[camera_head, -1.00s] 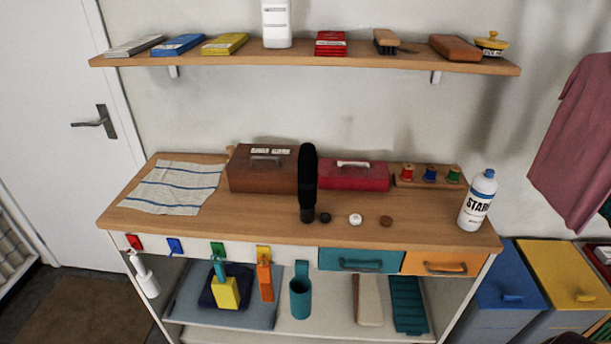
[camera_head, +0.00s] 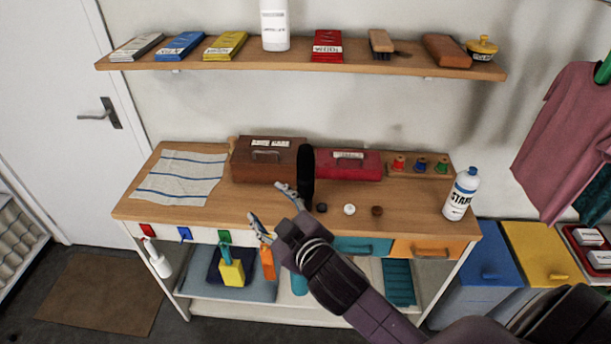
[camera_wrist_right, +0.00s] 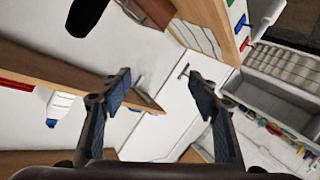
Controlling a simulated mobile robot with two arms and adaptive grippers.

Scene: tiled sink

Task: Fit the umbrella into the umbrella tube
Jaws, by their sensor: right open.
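The black folded umbrella (camera_head: 305,172) stands upright on the wooden worktop, in front of the gap between the brown and red boxes. It also shows as a dark shape at the top left of the right wrist view (camera_wrist_right: 86,14). The teal umbrella tube (camera_head: 299,284) hangs below the worktop's front edge, mostly hidden behind my right arm. My right gripper (camera_head: 267,203) is open and empty, left of and nearer than the umbrella. Its spread fingers also show in the right wrist view (camera_wrist_right: 160,92), with nothing between them. My left gripper is out of view.
A brown box (camera_head: 268,172) and a red box (camera_head: 350,166) stand behind the umbrella. Small round pieces (camera_head: 349,209) lie to its right. A white bottle (camera_head: 461,194) stands at the worktop's right end. A striped cloth (camera_head: 180,177) lies at the left.

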